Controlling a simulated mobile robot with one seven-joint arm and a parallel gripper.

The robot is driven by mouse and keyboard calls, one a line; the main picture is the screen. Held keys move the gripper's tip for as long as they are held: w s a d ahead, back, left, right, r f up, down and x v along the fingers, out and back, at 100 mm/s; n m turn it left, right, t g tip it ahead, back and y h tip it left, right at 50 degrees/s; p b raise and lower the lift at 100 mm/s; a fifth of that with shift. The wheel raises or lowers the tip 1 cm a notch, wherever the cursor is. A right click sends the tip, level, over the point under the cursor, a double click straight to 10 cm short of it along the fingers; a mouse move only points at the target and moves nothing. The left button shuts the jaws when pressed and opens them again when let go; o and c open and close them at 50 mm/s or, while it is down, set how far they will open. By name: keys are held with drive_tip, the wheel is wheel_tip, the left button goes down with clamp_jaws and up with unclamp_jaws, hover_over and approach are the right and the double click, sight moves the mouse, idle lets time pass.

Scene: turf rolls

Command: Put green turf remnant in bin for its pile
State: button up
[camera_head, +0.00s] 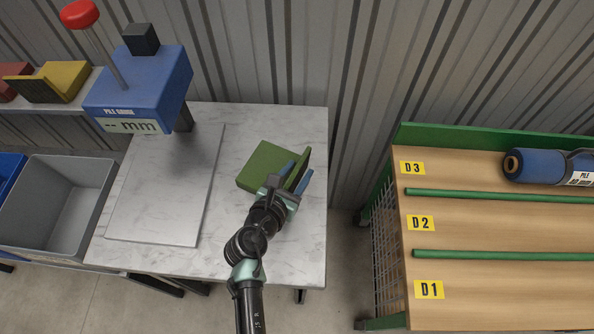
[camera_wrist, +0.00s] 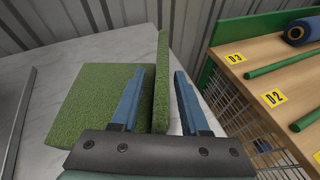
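The green turf remnant (camera_head: 265,165) lies on the marble-topped table, with a flat part and an upright flap at its right edge. It also shows in the wrist view (camera_wrist: 92,100). My gripper (camera_head: 297,176) is at the flap. In the wrist view my gripper (camera_wrist: 159,74) has one blue finger on each side of the flap, with a visible gap on the right finger's side. Whether the left finger touches it I cannot tell. A grey bin (camera_head: 62,222) stands left of the table, and part of a blue bin (camera_head: 10,172) shows at the far left edge.
A blue pile gauge (camera_head: 145,85) with a blank "-- mm" display stands behind a grey plate (camera_head: 165,190) on the table. A yellow sample (camera_head: 60,80) sits on a shelf at left. A wooden rack (camera_head: 500,235) labelled D1 to D3 stands right, holding a blue roll (camera_head: 540,168).

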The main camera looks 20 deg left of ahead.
drive_tip(key=shift+r, duration=0.15)
drive_tip(key=shift+s+r, duration=0.1)
drive_tip(key=shift+s, duration=0.1)
drive_tip(key=p+v, duration=0.1)
drive_tip(key=v, duration=1)
drive_tip(key=shift+s+r, duration=0.15)
drive_tip(key=shift+s, duration=0.15)
drive_tip(key=shift+w+a, duration=0.1)
